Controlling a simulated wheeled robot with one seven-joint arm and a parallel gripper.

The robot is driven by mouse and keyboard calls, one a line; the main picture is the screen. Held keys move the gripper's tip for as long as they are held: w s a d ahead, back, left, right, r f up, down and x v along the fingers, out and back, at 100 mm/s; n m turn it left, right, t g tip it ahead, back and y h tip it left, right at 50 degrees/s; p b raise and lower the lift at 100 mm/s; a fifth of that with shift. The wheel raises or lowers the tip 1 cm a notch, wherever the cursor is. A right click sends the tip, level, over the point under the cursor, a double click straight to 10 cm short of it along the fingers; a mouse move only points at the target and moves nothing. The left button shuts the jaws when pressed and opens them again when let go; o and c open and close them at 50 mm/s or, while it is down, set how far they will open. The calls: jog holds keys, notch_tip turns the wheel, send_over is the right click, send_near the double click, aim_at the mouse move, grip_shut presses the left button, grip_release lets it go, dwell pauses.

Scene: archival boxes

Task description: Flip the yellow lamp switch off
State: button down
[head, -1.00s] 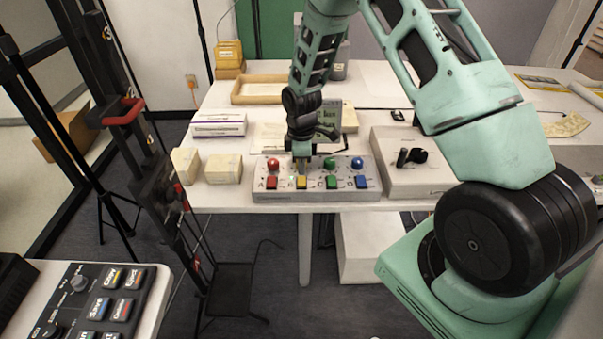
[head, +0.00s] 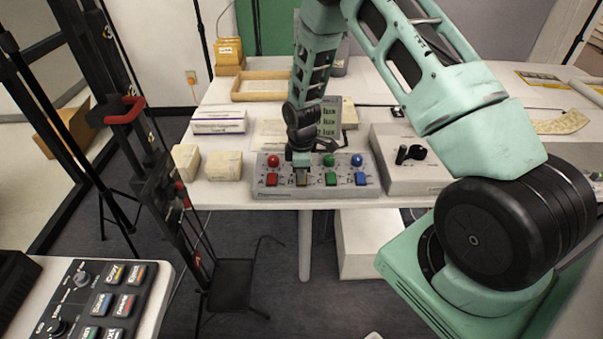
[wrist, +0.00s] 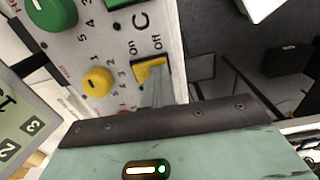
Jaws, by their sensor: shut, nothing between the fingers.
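The grey switch box (head: 330,192) lies near the front edge of the table, with red, yellow, green and blue stations. The yellow switch (wrist: 150,70) shows in the wrist view beside printed On and Off labels, partly covered by my fingers. In the head view the yellow switch (head: 302,181) looks dull and brownish below my gripper. The yellow round lamp or knob (wrist: 97,82) is beside it in the wrist view and hidden behind my gripper in the head view. My gripper (wrist: 155,92) is shut and empty, pointing down at the yellow switch; contact is not clear.
The red switch (head: 271,180) and green switch (head: 331,179) sit close on either side, the blue switch (head: 361,179) farther right. A grey box with a black knob (head: 417,180) stands to the right. Cream boxes (head: 224,166) stand left. A display panel (head: 357,121) stands behind.

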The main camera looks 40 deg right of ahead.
jog(key=shift+f, duration=0.1)
jog(key=shift+w+d, duration=0.45)
jog(key=shift+w, duration=0.2)
jog(key=shift+r, duration=0.3)
jog(key=shift+r+p, duration=0.4)
notch_tip(320, 180, up, 13)
